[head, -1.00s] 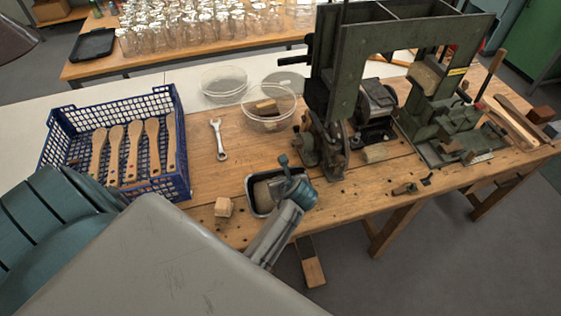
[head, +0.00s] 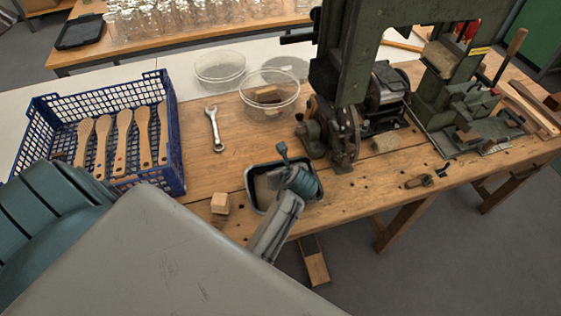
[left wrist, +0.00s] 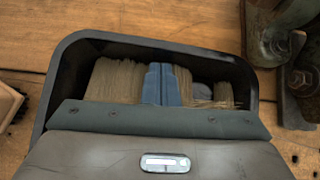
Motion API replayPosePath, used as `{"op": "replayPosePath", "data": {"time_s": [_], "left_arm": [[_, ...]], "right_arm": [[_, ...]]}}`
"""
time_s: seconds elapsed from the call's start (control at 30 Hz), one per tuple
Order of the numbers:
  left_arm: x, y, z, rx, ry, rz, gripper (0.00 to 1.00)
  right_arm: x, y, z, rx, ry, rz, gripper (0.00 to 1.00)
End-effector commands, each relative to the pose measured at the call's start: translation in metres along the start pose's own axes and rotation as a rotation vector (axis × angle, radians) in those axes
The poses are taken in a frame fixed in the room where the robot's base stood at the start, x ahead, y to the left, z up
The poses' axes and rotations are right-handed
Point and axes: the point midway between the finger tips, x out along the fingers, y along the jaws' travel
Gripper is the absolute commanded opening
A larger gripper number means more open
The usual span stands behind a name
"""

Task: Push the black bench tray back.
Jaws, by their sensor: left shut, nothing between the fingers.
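The black bench tray (head: 250,180) sits near the front edge of the wooden bench, with pale tan bristles in it. In the left wrist view the tray's rim (left wrist: 150,43) frames bundles of bristles (left wrist: 115,80). My left gripper (left wrist: 160,83) is shut and empty, with its fingers over or inside the tray. The gripper (head: 299,182) covers the tray's right part in the head view, and its body hides the near rim in the wrist view. I cannot tell whether the fingers touch the tray wall. My right gripper is not in view.
A small wooden block (head: 220,203) lies left of the tray. A wrench (head: 214,128) and a clear bowl (head: 270,106) lie behind it. The green machine (head: 345,100) stands close behind on the right. A blue crate (head: 172,175) holds wooden handles. Bare bench lies between tray and wrench.

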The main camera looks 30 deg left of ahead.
Motion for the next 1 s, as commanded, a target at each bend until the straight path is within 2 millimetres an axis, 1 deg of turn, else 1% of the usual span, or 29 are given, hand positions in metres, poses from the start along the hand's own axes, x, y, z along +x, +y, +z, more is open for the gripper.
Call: {"op": "replayPosePath", "data": {"time_s": [0.13,0.27,0.37,0.5,0.6,0.7,0.8,1.0], "left_arm": [[0.0,0.0,0.002,0.0,0.0,0.0,0.0],[0.006,-0.001,0.015,0.003,-0.003,0.0,0.0],[0.019,-0.001,0.031,0.005,-0.004,0.001,0.0],[0.043,0.0,0.056,0.004,-0.004,0.002,0.0],[0.06,0.0,0.068,0.003,-0.003,0.002,0.0],[0.071,0.0,0.075,0.002,-0.002,0.001,0.0],[0.076,0.0,0.078,-0.001,0.0,0.0,0.0],[0.078,0.0,0.077,-0.001,0.001,0.0,0.0]], "right_arm": [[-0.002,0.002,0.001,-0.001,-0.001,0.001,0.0],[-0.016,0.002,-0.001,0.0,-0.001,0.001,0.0],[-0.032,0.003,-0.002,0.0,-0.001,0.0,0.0],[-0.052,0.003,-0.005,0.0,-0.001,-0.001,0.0],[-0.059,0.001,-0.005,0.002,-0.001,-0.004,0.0],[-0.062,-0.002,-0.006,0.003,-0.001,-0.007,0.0],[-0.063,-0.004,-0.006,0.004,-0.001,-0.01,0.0],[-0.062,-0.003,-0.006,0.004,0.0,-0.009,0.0]]}}
